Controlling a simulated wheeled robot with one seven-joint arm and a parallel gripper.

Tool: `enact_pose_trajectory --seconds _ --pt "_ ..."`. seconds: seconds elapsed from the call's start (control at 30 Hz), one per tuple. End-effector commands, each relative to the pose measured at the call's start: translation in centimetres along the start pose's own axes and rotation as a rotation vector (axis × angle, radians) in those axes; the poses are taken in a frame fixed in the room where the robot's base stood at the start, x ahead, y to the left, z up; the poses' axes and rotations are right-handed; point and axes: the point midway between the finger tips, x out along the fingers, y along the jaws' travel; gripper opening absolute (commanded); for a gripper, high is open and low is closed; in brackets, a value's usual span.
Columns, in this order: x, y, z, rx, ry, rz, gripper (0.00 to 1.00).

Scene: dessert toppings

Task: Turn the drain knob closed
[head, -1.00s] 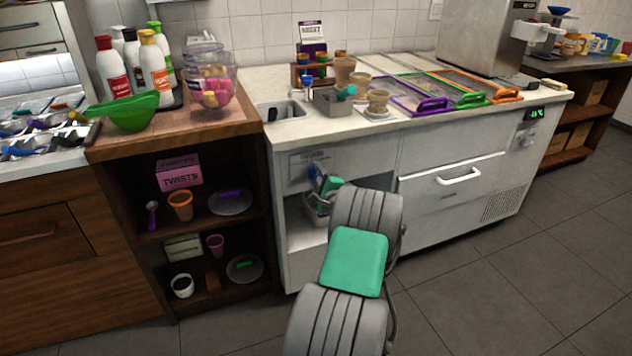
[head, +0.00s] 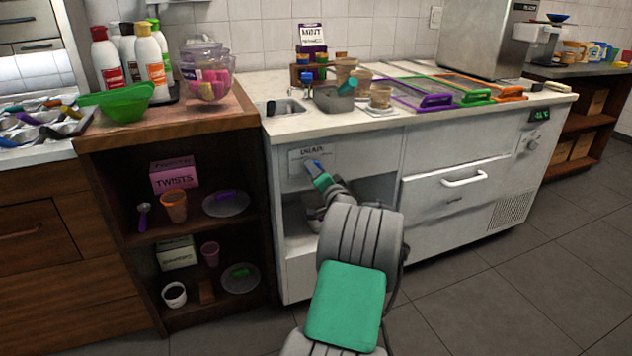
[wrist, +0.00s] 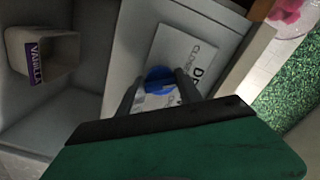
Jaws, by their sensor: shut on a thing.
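The blue drain knob (wrist: 158,76) sits on the white drain label plate (wrist: 198,48), on the front of the white counter. In the head view the knob (head: 313,165) shows as a small blue bit below the label lettering. My gripper (wrist: 157,84) is shut on the knob, with one dark finger on each side of it. In the head view my gripper (head: 319,176) reaches the panel under the small sink (head: 280,107). Part of the label is hidden by the fingers, and the knob's exact turn is hard to read.
An open shelf lies below the panel; a container marked vanilla (wrist: 42,55) stands in it. The dark wooden shelf unit (head: 135,285) is close on the left. A drawer handle (head: 465,178) sticks out on the right. The floor in front is clear.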

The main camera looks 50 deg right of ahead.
Motion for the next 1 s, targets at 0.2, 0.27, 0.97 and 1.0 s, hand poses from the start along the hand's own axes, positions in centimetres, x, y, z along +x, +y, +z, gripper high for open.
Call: enact_pose_trajectory --seconds 0.2,0.27,0.97,1.0 --pt "0.00 0.28 0.24 -0.124 -0.001 -0.001 0.01" --pt "0.00 0.24 0.21 -0.148 -0.001 -0.001 0.01" --pt "0.00 0.12 0.09 -0.209 -0.002 0.001 0.44" --pt "0.00 0.12 0.08 -0.209 -0.002 0.001 0.47"
